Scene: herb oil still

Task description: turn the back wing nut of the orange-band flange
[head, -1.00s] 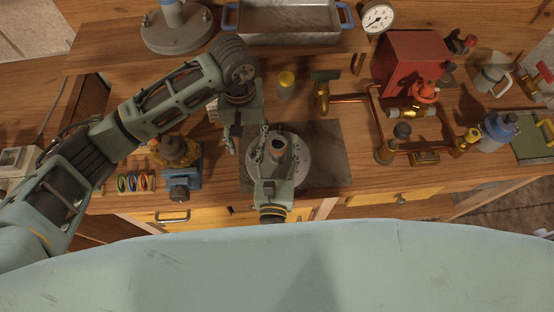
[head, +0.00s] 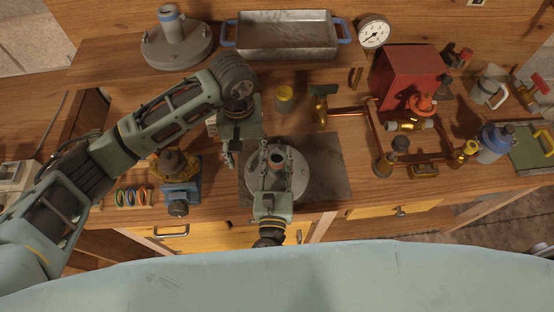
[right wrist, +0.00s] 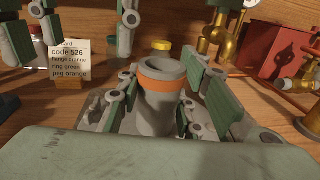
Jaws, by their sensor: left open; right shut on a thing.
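The orange-band flange (head: 299,188) is a round grey base with an upright neck, standing on a dark mat (head: 331,178). Its orange band (right wrist: 161,86) shows around the neck in the right wrist view. My right gripper (head: 276,165) comes from the near side, with its fingers on both sides of the neck, shut on it. My left gripper (head: 245,152) points down at the flange's back left, fingers apart. Its fingers also show at the top left of the right wrist view (right wrist: 85,35). I cannot make out the back wing nut; it is hidden or too small.
A yellow-lidded jar (head: 284,98) stands behind the flange. Copper pipework (head: 350,112) and a red box (head: 403,74) are to the right. A blue vise-like stand (head: 181,193) and coloured rings (head: 134,197) are to the left. A tray (head: 287,54) and a blue-band flange (head: 177,50) are behind.

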